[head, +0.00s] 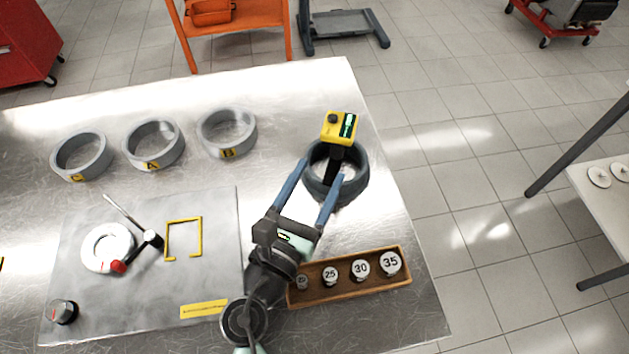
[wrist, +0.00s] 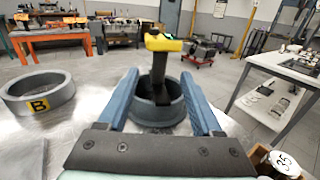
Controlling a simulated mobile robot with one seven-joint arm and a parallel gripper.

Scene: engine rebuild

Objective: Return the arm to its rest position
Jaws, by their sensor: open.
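My gripper (head: 320,172) is open, with its two blue fingers spread and nothing held between them. My arm reaches over the right part of the metal table (head: 290,90). The fingertips are at the near side of a dark grey ring (head: 352,188); I cannot tell whether they touch it. A yellow device with a small green display (head: 340,127) stands upright on a dark stem inside or behind that ring. In the wrist view, the yellow head (wrist: 163,44) and the ring (wrist: 172,112) appear between the fingers and beyond them.
Grey rings labelled C (head: 82,157), A (head: 153,146) and B (head: 227,133) stand left. A wooden tray (head: 345,290) with several numbered round pieces lies right beside my arm. A plate (head: 150,290) holds a white ring (head: 107,248) and a red-tipped tool (head: 135,252).

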